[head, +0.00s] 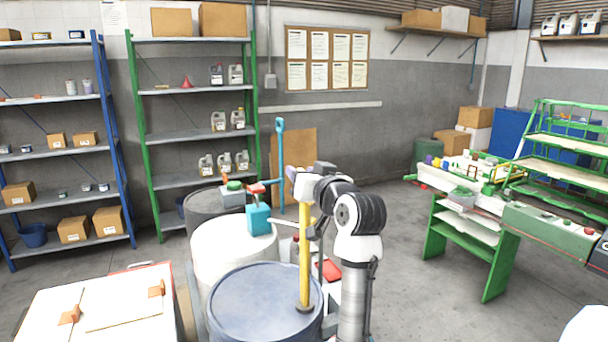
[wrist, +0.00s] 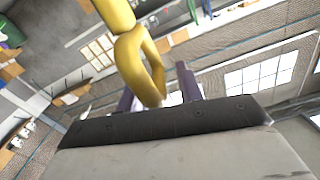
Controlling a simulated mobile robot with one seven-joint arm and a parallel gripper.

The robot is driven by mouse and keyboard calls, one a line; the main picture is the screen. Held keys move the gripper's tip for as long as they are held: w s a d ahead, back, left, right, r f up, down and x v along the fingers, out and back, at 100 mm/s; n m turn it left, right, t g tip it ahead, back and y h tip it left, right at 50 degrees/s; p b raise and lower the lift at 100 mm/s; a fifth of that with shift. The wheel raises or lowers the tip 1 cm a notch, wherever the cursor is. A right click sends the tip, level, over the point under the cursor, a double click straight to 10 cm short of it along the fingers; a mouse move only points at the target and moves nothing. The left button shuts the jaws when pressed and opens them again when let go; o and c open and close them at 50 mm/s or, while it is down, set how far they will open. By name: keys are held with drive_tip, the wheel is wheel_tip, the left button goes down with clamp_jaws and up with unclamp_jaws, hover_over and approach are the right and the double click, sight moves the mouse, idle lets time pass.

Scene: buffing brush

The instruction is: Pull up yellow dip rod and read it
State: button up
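The yellow dip rod (head: 304,252) stands upright in the top of the blue drum (head: 250,300), near the drum's right side, with a dark fitting around its foot. Its lower end is hidden inside the drum. My gripper (head: 292,176) is at the rod's upper end, and the rod's top is partly hidden by it in the head view. In the wrist view the rod's yellow loop handle (wrist: 157,72) lies between the two purple fingers of my gripper (wrist: 160,92). The fingers are apart, with gaps visible beside the loop. No reading marks can be made out.
A white drum (head: 230,250) with a teal can (head: 260,219) on top stands behind the blue drum. A white-topped cabinet (head: 100,310) is at front left. A green workbench (head: 470,225) stands at right. Open floor lies between my arm and the bench.

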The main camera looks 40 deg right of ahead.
drive_tip(key=b+v, duration=0.5)
drive_tip(key=v, duration=0.9)
drive_tip(key=shift+w+d, duration=0.1)
